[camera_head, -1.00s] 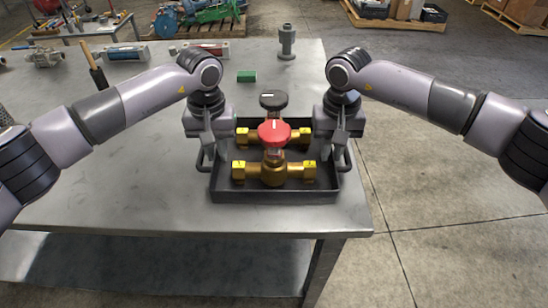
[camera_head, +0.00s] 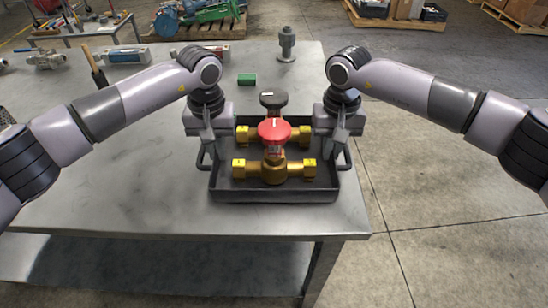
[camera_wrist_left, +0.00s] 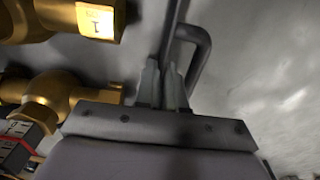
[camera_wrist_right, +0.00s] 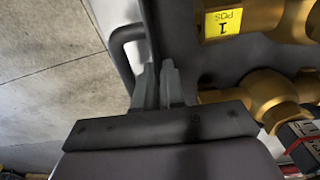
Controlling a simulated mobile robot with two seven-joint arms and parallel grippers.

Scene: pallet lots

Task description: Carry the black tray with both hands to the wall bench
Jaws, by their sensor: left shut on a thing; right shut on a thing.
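The black tray (camera_head: 275,196) is at the right end of the grey metal table in the head view. It holds two brass valves: a front one with a red knob (camera_head: 274,131) and a rear one with a black knob (camera_head: 273,100). My left gripper (camera_head: 208,158) is shut on the tray's left side by its handle; its fingers (camera_wrist_left: 165,85) show there in the left wrist view. My right gripper (camera_head: 341,157) is shut on the tray's right side by its handle; its fingers (camera_wrist_right: 155,85) also show in the right wrist view. Whether the tray touches the table is hard to tell.
The metal table (camera_head: 130,185) extends left, with its right edge just beyond the tray. A green block (camera_head: 246,79) and a grey flanged fitting (camera_head: 286,44) stand behind the tray. Open concrete floor (camera_head: 450,190) lies to the right. Pallets with boxes (camera_head: 400,12) are at the back.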

